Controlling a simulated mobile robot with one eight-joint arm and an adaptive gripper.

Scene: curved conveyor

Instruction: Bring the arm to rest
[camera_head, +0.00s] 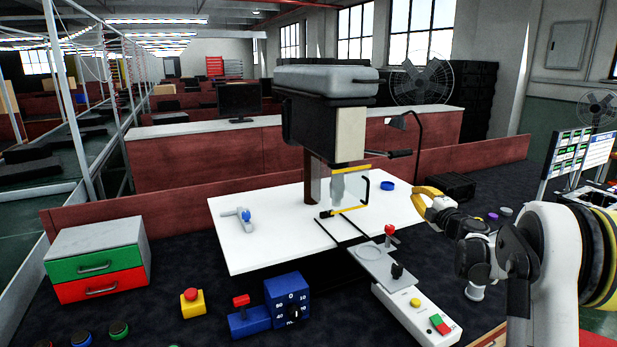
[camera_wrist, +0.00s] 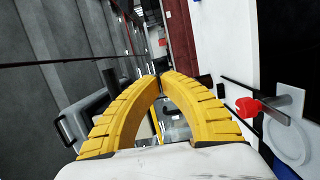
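My gripper (camera_head: 428,200) is at the right of the white worktop in the camera_head view, held above the dark floor or bench beside it. Its yellow curved fingers (camera_wrist: 160,78) fill the middle of the camera_wrist view, and their tips meet. Nothing shows held between them. My arm reaches in from the right of the camera_head view, bent at the elbow. The gripper is apart from the drill-like machine (camera_head: 328,100) to its left.
A white worktop (camera_head: 265,255) carries the machine. A red-knobbed lever (camera_head: 390,232) and control box (camera_head: 415,310) stand just below my gripper. A drawer cabinet (camera_head: 95,255), yellow button box (camera_head: 192,302) and blue dial box (camera_head: 288,298) are farther left.

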